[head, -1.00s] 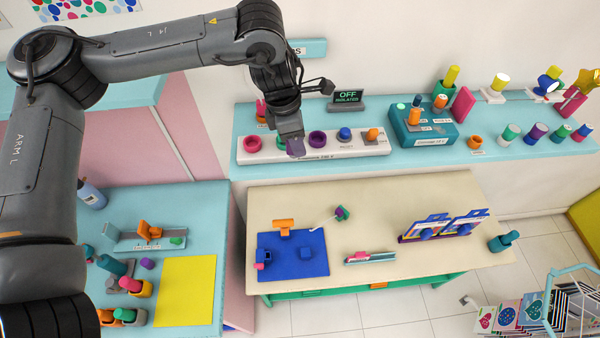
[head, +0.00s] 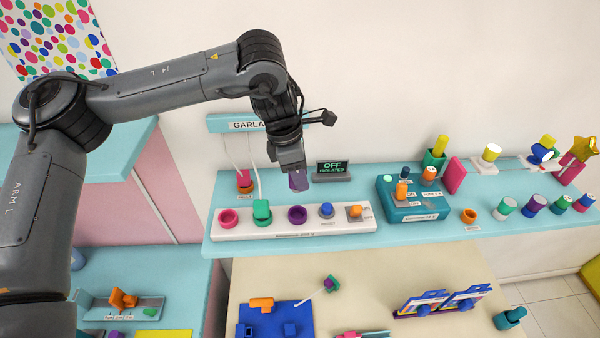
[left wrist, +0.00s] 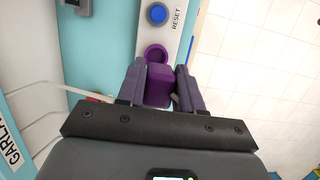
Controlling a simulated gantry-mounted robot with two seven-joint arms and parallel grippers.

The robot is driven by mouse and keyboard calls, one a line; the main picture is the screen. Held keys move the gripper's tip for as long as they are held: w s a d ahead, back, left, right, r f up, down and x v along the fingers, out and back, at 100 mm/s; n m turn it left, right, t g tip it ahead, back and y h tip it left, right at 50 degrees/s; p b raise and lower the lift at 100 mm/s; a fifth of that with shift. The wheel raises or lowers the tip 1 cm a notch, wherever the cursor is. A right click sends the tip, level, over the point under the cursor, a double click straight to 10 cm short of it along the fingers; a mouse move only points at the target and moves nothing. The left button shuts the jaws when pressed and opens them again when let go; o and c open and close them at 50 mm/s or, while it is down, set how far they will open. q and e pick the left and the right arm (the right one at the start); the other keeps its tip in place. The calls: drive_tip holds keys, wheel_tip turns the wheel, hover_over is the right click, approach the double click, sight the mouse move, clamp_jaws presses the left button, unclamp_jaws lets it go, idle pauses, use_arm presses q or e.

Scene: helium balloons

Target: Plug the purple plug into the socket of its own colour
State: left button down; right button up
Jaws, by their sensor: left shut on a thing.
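My left gripper (head: 298,178) is shut on the purple plug (left wrist: 158,86), which sits between the two fingers in the left wrist view. In the head view the plug (head: 299,182) hangs just above the white power strip (head: 245,232). The purple socket (head: 298,214) is an open round ring on the strip, just below the plug in the picture. It also shows in the left wrist view (left wrist: 156,54), right beyond the plug's end and partly covered by it. The plug appears apart from the socket. My right gripper is not in view.
The strip also has a pink socket (head: 228,217), a green plug (head: 262,211) with a cord, a blue reset button (head: 326,210) and an orange switch (head: 356,211). An "OFF ISOLATED" display (head: 332,171) stands behind. A teal box (head: 412,207) stands to the right.

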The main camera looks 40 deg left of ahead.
use_arm(q)
drive_tip(key=shift+f+b, duration=0.85)
drive_tip(key=shift+f, duration=0.9)
drive_tip(key=shift+f+b, duration=0.75)
drive_tip(key=shift+f, duration=1.35)
drive_tip(key=shift+p, duration=0.65)
drive_tip(key=shift+f, duration=0.1)
